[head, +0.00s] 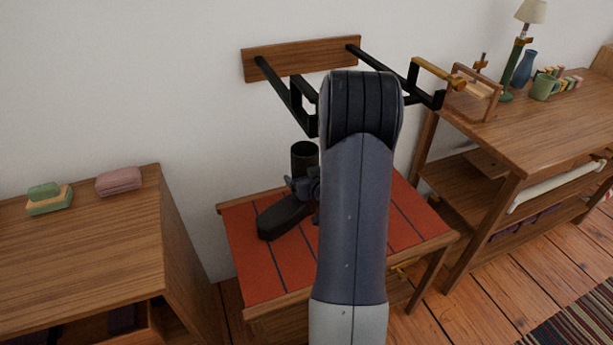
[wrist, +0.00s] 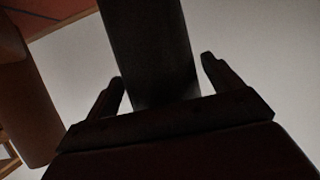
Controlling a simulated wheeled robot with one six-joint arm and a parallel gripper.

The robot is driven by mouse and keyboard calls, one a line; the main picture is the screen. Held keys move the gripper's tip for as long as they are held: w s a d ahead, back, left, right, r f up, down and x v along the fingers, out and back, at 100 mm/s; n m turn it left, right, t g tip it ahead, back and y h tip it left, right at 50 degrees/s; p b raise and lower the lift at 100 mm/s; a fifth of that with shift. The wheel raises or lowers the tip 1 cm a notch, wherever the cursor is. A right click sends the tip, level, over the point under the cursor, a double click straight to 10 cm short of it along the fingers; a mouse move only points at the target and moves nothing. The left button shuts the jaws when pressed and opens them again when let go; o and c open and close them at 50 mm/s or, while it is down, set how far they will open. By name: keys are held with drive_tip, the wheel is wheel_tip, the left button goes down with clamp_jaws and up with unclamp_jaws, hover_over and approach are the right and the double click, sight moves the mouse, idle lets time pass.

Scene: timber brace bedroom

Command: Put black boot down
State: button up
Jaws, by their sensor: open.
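The black boot (head: 284,216) stands upright on the red-topped small table (head: 262,262), its toe pointing to the lower left in the head view. My gripper (head: 312,184) is at the boot's shaft, partly hidden behind my arm. In the wrist view the dark shaft (wrist: 148,45) rises between the two fingers of my gripper (wrist: 165,80). The fingers are open, with a visible gap on the right side and a narrower one on the left. The sole appears to rest on the table top.
A wall rack (head: 300,60) with black prongs hangs above the small table. A wooden cabinet (head: 90,250) with soap-like blocks stands at left. A wooden desk (head: 545,135) with a lamp (head: 520,50) and small items stands at right. The table's right part is clear.

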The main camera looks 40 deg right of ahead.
drive_tip(key=p+v, duration=0.1)
drive_tip(key=v, duration=1.1)
drive_tip(key=shift+p, duration=0.3)
drive_tip(key=shift+a, duration=0.1)
